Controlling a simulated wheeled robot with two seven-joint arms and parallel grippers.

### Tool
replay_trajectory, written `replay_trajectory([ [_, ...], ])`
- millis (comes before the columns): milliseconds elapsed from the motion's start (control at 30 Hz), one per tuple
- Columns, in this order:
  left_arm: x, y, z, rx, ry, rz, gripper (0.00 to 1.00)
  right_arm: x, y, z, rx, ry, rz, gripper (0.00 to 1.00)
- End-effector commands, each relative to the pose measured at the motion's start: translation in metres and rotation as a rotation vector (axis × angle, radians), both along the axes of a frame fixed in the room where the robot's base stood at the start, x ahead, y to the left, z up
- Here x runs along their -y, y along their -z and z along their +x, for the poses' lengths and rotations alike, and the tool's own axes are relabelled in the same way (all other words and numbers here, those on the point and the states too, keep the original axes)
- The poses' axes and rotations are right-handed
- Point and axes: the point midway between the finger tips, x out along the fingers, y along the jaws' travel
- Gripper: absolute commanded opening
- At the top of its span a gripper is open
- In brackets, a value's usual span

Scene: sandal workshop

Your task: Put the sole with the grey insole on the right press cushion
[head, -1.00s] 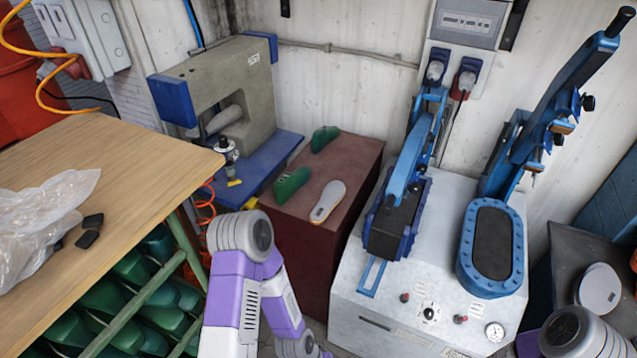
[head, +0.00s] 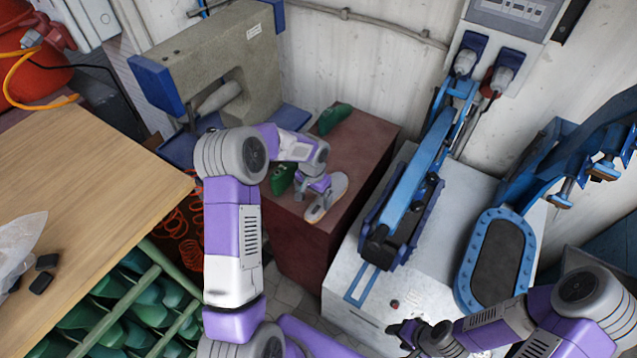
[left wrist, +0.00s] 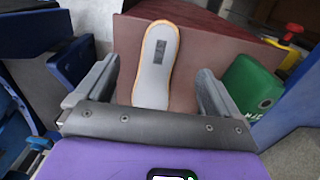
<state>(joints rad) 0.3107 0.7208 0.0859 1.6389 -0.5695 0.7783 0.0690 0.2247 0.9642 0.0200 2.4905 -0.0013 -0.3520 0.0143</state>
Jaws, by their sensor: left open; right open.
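The sole with the grey insole (head: 336,184) lies on top of the dark red block (head: 372,140). In the left wrist view the sole (left wrist: 157,62) lies between the two fingers, with an orange-tan rim and a dark label. My left gripper (head: 316,207) is open over the near end of the sole; I cannot tell if it touches. In the left wrist view the left gripper (left wrist: 150,95) has a finger on each side of the sole. The right press cushion (head: 498,262) is a dark oval pad in a blue frame and is bare. My right gripper (head: 405,335) is open and empty in front of the press.
Two green lasts stand on the red block, one at the back (head: 334,118) and one partly behind my left arm (head: 281,178). The left press (head: 400,220) has its blue arm down. A wooden table (head: 90,190) is at the left.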

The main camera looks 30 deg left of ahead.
Motion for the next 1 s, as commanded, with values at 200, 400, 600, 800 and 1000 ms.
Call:
replay_trajectory([
  [200, -0.004, 0.004, 0.001, -0.003, -0.001, 0.008, 0.96, 0.0, 0.004, 0.0, -0.001, 0.0, 0.0, 0.53],
  [400, -0.003, 0.019, 0.001, -0.003, -0.001, 0.007, 0.96, 0.0, 0.013, 0.0, -0.001, 0.0, 0.0, 0.53],
  [600, -0.003, 0.039, 0.0, -0.003, -0.001, 0.006, 0.96, 0.0, 0.025, 0.0, -0.001, 0.0, 0.0, 0.53],
  [800, -0.003, 0.059, 0.001, -0.002, -0.002, 0.007, 0.96, 0.0, 0.036, 0.0, -0.001, 0.0, 0.0, 0.53],
  [1000, -0.003, 0.079, 0.001, -0.002, -0.001, 0.007, 0.96, 0.0, 0.052, 0.0, 0.0, 0.0, 0.0, 0.53],
])
